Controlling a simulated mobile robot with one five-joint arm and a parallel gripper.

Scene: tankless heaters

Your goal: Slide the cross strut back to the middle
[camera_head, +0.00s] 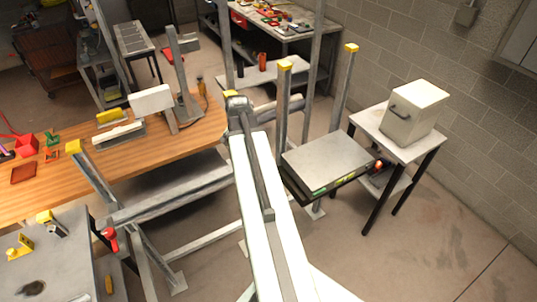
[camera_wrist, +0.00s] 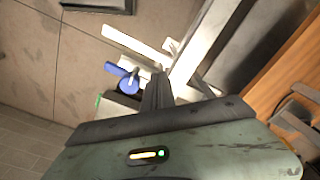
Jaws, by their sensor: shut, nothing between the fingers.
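A grey metal cross strut (camera_head: 175,195) runs level between uprights of a strut frame, below and left of my arm. I cannot tell for sure that it is the task's strut. Another level grey bar (camera_head: 284,107) shows behind my gripper, partly hidden. My gripper (camera_head: 237,100) is at the far end of my outstretched arm, its fingers hard to make out there. In the wrist view my gripper's dark fingers (camera_wrist: 157,90) are together with nothing between them. A grey metal bar (camera_wrist: 207,38) runs up and right just beyond them; whether they touch it is unclear.
Yellow-capped posts (camera_head: 284,95) stand just right of my gripper. A wooden bench (camera_head: 95,175) is at left. A grey platform (camera_head: 325,160) and a side table with a white box (camera_head: 414,112) are at right. A blue knob (camera_wrist: 128,83) is near the fingers.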

